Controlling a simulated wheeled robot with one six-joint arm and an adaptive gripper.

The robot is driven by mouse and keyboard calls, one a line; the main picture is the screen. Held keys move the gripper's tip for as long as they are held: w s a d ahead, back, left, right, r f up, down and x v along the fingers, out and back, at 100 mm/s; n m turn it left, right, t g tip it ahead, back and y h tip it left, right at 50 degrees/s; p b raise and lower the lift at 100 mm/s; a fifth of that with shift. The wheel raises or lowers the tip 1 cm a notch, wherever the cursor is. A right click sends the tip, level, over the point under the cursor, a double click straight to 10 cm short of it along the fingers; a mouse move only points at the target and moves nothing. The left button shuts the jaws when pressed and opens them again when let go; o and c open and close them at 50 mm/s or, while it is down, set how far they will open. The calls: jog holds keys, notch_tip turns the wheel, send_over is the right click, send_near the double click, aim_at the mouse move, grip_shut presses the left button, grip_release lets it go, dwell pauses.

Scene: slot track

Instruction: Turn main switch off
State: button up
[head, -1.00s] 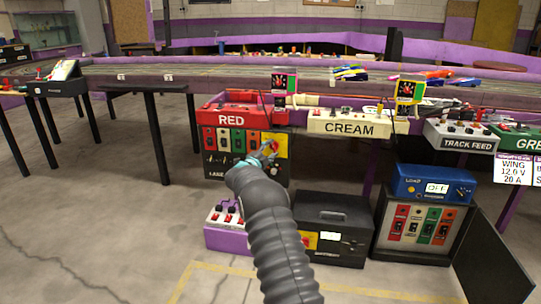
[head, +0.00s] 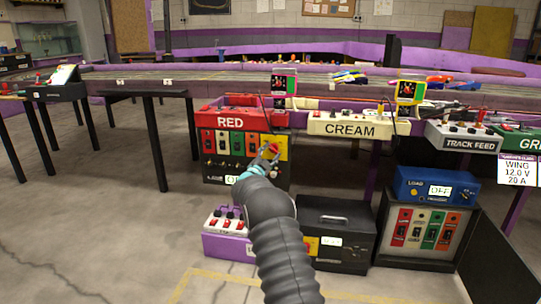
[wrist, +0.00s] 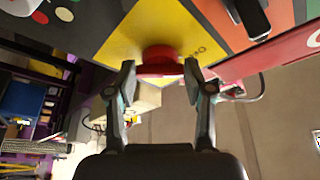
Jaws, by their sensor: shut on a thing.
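The red main switch knob (wrist: 160,62) sits on a yellow plate (wrist: 125,38) in the wrist view. In the head view the yellow plate (head: 278,143) is at the right of the panel under the RED box (head: 228,118). My gripper (head: 268,153) is at this plate, with the red knob between its fingertips. In the wrist view my gripper (wrist: 160,78) has one finger on each side of the knob and is shut on it. Small lettering beside the knob is unreadable. A white label (head: 232,180) at the panel's lower part is partly hidden by my arm.
The CREAM box (head: 350,125) is to the right. Below are a purple box with switches (head: 228,222), a black case (head: 335,225) and a blue LOAD unit (head: 435,188) reading OFF. The floor (head: 90,220) at left is clear.

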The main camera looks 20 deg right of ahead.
jog(key=o, duration=1.2)
jog(key=shift+c, duration=0.2)
jog(key=shift+a, duration=0.1)
jog(key=v, duration=1.2)
